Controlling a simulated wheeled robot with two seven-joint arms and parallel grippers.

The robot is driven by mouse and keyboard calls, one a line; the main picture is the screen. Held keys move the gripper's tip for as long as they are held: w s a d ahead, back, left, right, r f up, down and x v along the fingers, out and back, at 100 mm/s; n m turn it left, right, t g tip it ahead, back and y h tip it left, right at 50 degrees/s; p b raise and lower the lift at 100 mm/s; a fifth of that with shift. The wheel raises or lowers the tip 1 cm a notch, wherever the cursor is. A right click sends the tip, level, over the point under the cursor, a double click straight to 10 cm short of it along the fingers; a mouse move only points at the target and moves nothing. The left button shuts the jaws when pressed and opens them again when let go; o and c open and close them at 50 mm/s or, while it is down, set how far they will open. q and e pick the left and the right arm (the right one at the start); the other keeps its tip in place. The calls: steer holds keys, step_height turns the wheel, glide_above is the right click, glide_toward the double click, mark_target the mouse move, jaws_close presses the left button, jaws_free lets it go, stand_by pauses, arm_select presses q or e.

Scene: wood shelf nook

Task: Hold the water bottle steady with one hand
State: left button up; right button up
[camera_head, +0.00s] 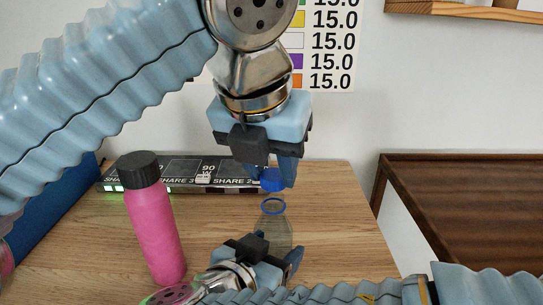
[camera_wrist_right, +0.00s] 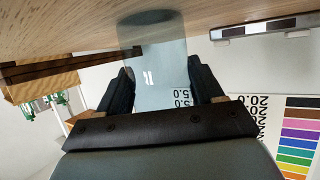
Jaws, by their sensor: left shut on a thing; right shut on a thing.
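The water bottle (camera_head: 277,228) is clear, with a blue ring at its neck, and stands upright on the wooden table (camera_head: 335,222). My right gripper (camera_head: 275,254) is shut around its lower body. In the right wrist view the clear bottle (camera_wrist_right: 158,62) sits between the two dark fingers of this gripper (camera_wrist_right: 160,88). A blue cap (camera_head: 272,181) is above the bottle's neck, with a gap between them. My left gripper (camera_head: 279,174) points down from above and is shut on the cap. The lower part of the bottle is partly hidden by my right gripper in the head view.
A pink bottle with a black lid (camera_head: 153,222) stands left of the water bottle, close to my right gripper's wrist. A dark strip with printed labels (camera_head: 185,172) lies along the table's back. A dark brown wooden unit (camera_head: 465,205) is at the right. The table right of the bottle is clear.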

stand_by(0.5)
arm_select(q)
steer(key=shift+f, duration=0.9)
steer(key=shift+f, duration=0.5)
arm_select(e)
jaws_close()
arm_select(q)
steer(key=m+h, duration=0.1)
steer(key=m, duration=0.2)
steer(key=shift+a+g, duration=0.1)
steer(key=shift+g, duration=0.2)
steer(key=o, duration=1)
